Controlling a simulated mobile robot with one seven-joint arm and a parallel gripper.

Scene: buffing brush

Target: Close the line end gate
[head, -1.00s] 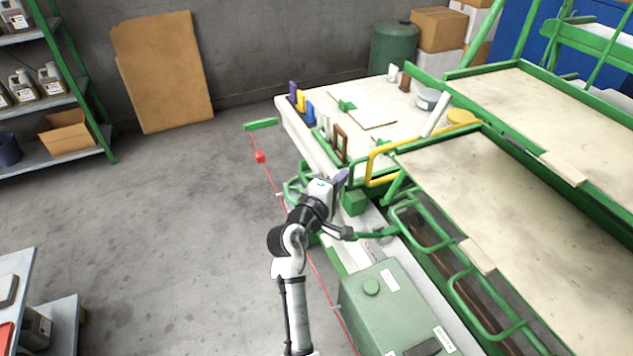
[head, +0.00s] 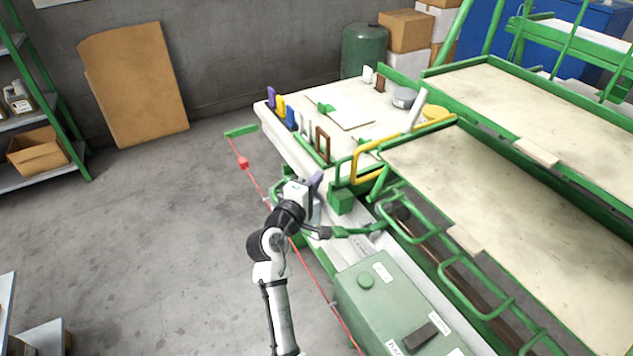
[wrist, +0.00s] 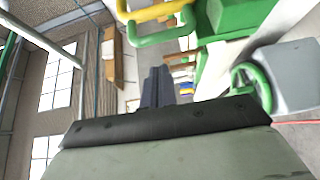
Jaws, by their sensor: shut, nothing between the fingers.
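A yellow tubular gate (head: 356,168) stands at the near end of the green line frame, beside the white worktop; I take it to be the line end gate. Its yellow tube (wrist: 158,11) also crosses the top of the wrist view, next to a green tube. My gripper (head: 317,178) is left of the gate, beside the worktop's near edge, and apart from the gate. In the wrist view my gripper (wrist: 158,82) shows dark fingers shut together with nothing between them. The gate's latch cannot be made out.
A green block (head: 342,200) and a green tubular guard (head: 440,262) lie right of my gripper. A green cabinet (head: 375,300) stands near my arm. A red cord (head: 330,300) runs along the line's left side. Open floor (head: 150,240) lies to the left.

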